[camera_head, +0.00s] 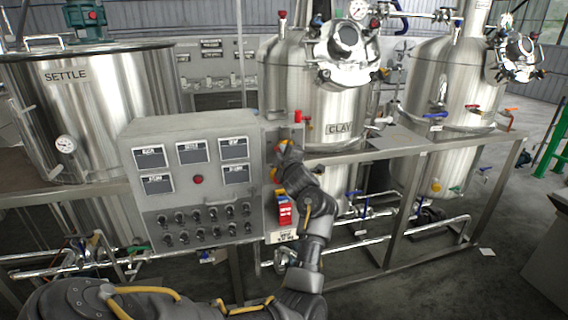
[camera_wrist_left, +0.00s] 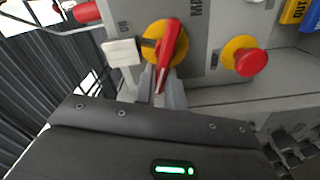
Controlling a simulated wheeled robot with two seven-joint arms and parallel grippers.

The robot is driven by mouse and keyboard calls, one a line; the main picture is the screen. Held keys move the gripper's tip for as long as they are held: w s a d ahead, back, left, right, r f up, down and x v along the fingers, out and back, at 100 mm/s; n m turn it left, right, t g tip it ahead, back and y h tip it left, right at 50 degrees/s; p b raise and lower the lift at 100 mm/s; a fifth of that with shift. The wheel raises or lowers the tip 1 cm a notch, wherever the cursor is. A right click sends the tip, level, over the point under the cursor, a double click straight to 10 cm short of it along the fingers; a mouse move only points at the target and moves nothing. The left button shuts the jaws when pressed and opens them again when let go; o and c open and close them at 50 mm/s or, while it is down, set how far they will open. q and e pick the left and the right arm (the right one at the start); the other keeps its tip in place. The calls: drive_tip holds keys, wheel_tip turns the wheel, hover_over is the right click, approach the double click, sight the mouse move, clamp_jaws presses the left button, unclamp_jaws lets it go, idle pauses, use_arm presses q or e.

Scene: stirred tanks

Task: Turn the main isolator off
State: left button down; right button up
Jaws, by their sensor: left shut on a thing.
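The main isolator is a red handle (camera_wrist_left: 172,45) on a yellow disc (camera_wrist_left: 150,42), mounted on a grey panel face. The letters "ON" show near the disc, and a cut-off "MA" beside it. My left gripper (camera_wrist_left: 161,92) is shut on the lower end of the red handle, with a grey finger on each side. The handle lies slanted in the wrist picture. In the head view my left gripper (camera_head: 283,160) is at the narrow side panel right of the control box, and it and the wrist largely hide the isolator. My right gripper is not in view.
A red mushroom button on a yellow base (camera_wrist_left: 245,60) sits close to the isolator. The grey control box (camera_head: 128,200), with screens and rows of knobs, stands left of my gripper. Steel tanks (camera_head: 290,80) and pipe frames (camera_head: 400,150) stand behind and to the right.

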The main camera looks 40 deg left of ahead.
use_arm(q)
drive_tip(key=shift+f+n+b, duration=0.3)
drive_tip(key=shift+n+b, duration=0.8)
drive_tip(key=shift+b, duration=0.2)
drive_tip(key=shift+f+n+b, duration=0.3)
drive_tip(key=shift+n+b, duration=0.8)
drive_tip(key=shift+b, duration=0.2)
drive_tip(key=c, duration=1.5)
unclamp_jaws()
drive_tip(key=shift+r, duration=0.1)
drive_tip(key=shift+o, duration=0.2)
